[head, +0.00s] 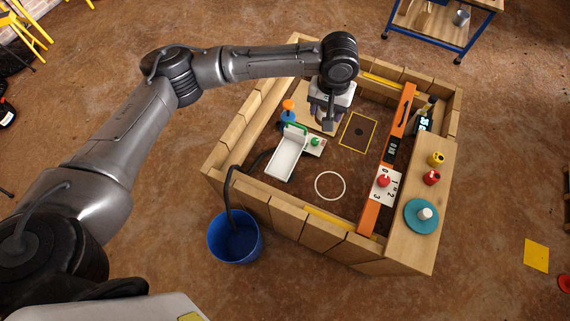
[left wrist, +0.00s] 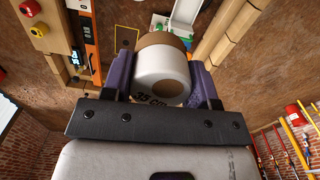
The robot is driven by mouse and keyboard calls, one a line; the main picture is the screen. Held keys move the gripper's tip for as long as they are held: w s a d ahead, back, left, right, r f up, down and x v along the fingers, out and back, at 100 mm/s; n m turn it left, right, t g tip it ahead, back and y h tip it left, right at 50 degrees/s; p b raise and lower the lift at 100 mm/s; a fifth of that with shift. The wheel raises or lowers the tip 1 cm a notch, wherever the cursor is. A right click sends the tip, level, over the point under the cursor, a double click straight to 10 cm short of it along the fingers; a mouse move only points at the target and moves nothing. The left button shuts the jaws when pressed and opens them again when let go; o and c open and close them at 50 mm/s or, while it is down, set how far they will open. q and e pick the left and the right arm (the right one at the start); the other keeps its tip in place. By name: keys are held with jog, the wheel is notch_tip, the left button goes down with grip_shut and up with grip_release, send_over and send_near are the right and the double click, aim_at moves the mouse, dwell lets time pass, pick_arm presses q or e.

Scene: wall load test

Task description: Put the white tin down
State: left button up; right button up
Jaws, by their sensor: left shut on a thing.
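The white tin (left wrist: 158,72) sits between the two purple fingers of my left gripper (left wrist: 160,64) in the left wrist view. It has a brown band and dark lettering that seems to read 35 cm. The gripper is shut on it. In the head view my left gripper (head: 325,115) hangs over the back left part of the wooden-walled pen, above a pale wooden board (head: 312,120). The tin cannot be made out there, and its height above the board is unclear. My right gripper is not in view.
A white tray (head: 286,158), a green-knobbed plate (head: 315,142) and an orange-and-blue item (head: 288,110) stand close by. A yellow-outlined square (head: 357,132) and a white ring (head: 330,185) mark clear floor. An orange beam (head: 397,120) crosses at right. A blue bucket (head: 235,240) stands outside.

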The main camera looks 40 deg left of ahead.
pick_arm(q)
jog(key=w+a+f+n+b, duration=0.1)
jog(key=w+f+b, duration=0.2)
jog(key=f+b, duration=0.5)
jog(key=w+a+f+n+b, duration=0.1)
jog(key=w+f+b, duration=0.25)
jog(key=f, duration=0.85)
jog(key=n+b, duration=0.3)
jog(key=b, duration=1.4)
send_over(285, 158)
notch_tip(285, 158, down, 27)
jog(key=shift+r, duration=0.2)
jog(key=shift+f+b, duration=1.2)
jog(key=shift+f, duration=0.9)
jog(key=shift+r, duration=0.1)
jog(key=o, duration=1.2)
jog(key=shift+f, duration=0.2)
